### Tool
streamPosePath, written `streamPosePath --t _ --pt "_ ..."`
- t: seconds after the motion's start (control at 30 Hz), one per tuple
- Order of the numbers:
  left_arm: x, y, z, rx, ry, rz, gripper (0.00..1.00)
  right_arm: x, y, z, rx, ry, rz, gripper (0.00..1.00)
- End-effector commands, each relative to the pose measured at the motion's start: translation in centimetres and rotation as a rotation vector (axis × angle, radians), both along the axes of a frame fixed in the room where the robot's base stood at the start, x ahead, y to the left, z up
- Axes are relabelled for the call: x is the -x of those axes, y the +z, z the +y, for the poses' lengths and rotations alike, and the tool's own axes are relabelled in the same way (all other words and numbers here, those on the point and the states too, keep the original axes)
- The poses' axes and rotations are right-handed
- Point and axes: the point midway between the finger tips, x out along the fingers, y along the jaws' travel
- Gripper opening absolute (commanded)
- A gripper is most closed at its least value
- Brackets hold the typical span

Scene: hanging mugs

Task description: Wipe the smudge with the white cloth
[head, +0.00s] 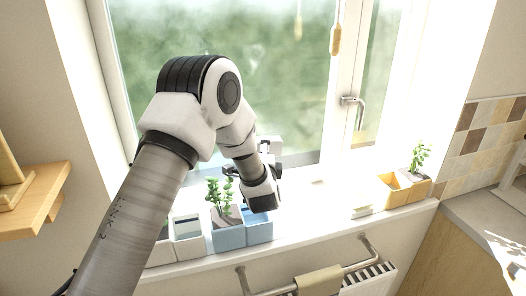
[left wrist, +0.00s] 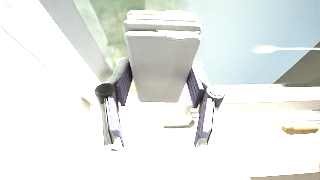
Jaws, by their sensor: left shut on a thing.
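My left gripper (head: 268,152) is in front of the lower window, just above the sill and behind the blue planters. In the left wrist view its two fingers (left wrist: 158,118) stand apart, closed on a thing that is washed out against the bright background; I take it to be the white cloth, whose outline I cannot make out. A pale hazy patch (head: 252,58) shows on the window glass; I cannot tell whether it is the smudge or the blurred view outside. My right gripper is not in view.
Blue planters (head: 229,238) and a white planter (head: 187,238) stand on the sill (head: 300,215) close to my arm. Yellow planters (head: 394,191) stand at its right. A beige towel (head: 320,281) hangs on the rail below. A wooden pull (head: 335,40) hangs by the window frame.

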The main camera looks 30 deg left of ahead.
Motion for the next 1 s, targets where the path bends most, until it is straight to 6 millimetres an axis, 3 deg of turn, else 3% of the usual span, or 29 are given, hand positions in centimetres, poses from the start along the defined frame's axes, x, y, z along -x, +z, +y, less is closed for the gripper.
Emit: streamPosePath --t 0.5,1.0 --pt "-3.5 0.0 4.2 0.001 0.003 -0.001 0.32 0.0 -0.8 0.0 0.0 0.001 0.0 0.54" --pt "-3.7 0.0 4.4 0.001 0.001 0.0 0.32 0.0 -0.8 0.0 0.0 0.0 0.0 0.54"
